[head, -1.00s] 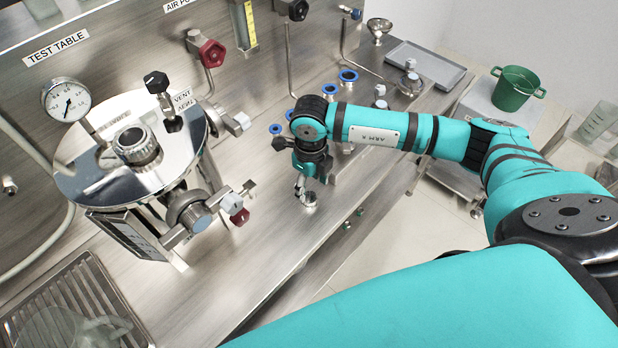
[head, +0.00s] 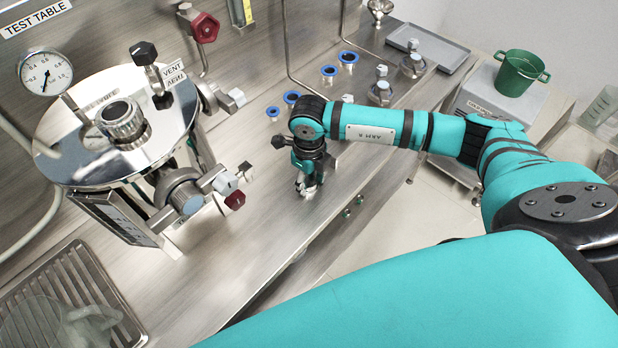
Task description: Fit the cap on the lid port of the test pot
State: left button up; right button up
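The test pot is the steel vessel at the left of the head view, with a shiny round lid (head: 75,135). A knurled, ring-shaped lid port (head: 124,121) stands up from the lid. My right gripper (head: 305,188) points down low over the bench, well to the right of the pot. A small silver piece, perhaps the cap, is at its fingertips and mostly hidden by them. I cannot tell whether the fingers are closed on it or only around it. My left gripper is not in view.
A pressure gauge (head: 45,72) and a black-knobbed vent valve (head: 147,58) stand by the lid. Blue rings (head: 330,70) lie behind my arm. The bench front between gripper and drain grate (head: 75,285) is clear.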

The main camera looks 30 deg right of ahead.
aim_at(309, 181)
jog(key=c, duration=0.7)
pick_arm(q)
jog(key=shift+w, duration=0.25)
pick_arm(e)
grip_shut()
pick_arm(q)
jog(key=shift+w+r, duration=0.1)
pick_arm(e)
jog(key=shift+r, duration=0.2)
jog(key=shift+r, duration=0.1)
pick_arm(q)
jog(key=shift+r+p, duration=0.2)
jog(key=shift+p, duration=0.1)
pick_arm(e)
jog(key=shift+r, duration=0.35)
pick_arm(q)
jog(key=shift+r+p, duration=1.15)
pick_arm(e)
jog(key=shift+r, duration=2)
